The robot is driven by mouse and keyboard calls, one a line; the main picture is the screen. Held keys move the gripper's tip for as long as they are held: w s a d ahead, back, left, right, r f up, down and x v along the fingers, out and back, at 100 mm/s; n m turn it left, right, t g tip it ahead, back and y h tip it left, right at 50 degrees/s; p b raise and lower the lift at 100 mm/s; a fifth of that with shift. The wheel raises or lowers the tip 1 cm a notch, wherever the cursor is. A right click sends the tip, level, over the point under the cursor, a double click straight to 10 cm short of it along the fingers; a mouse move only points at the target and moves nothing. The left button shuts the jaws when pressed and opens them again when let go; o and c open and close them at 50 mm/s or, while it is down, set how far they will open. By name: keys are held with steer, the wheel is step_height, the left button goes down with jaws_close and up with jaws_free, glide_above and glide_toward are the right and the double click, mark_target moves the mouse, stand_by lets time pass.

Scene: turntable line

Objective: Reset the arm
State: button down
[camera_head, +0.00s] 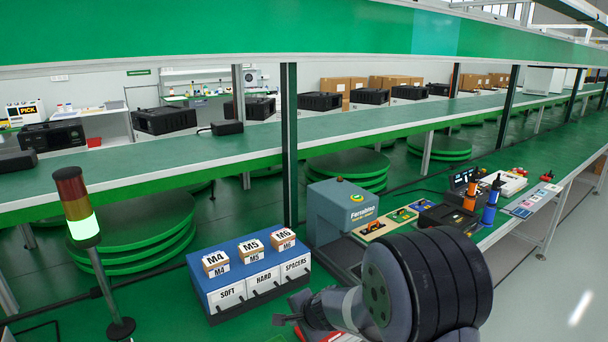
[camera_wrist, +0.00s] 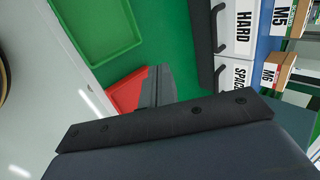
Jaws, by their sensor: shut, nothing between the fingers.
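My gripper (camera_head: 284,319) is at the bottom of the head view, just in front of the blue drawer unit. In the wrist view its grey fingers (camera_wrist: 157,86) are together with nothing between them. Below them in that picture is a dark bracket with bolts, which is part of my wrist. My dark arm joint fills the lower right middle of the head view and hides part of the bench.
The blue drawer unit (camera_head: 225,271) carries small M4, M5 and M6 boxes. A red tray (camera_wrist: 122,92) and a green tray (camera_wrist: 92,38) lie near the fingers. A signal tower (camera_head: 78,205) stands left; a grey machine (camera_head: 338,213) stands behind.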

steer(key=s+d+r, duration=0.4)
steer(key=s+d, duration=0.2)
steer(key=s, duration=0.2)
steer(key=shift+s+r+b, duration=0.2)
steer(key=shift+s+b, duration=0.15)
steer(key=shift+b, duration=0.05)
steer(key=shift+s+f, duration=0.1)
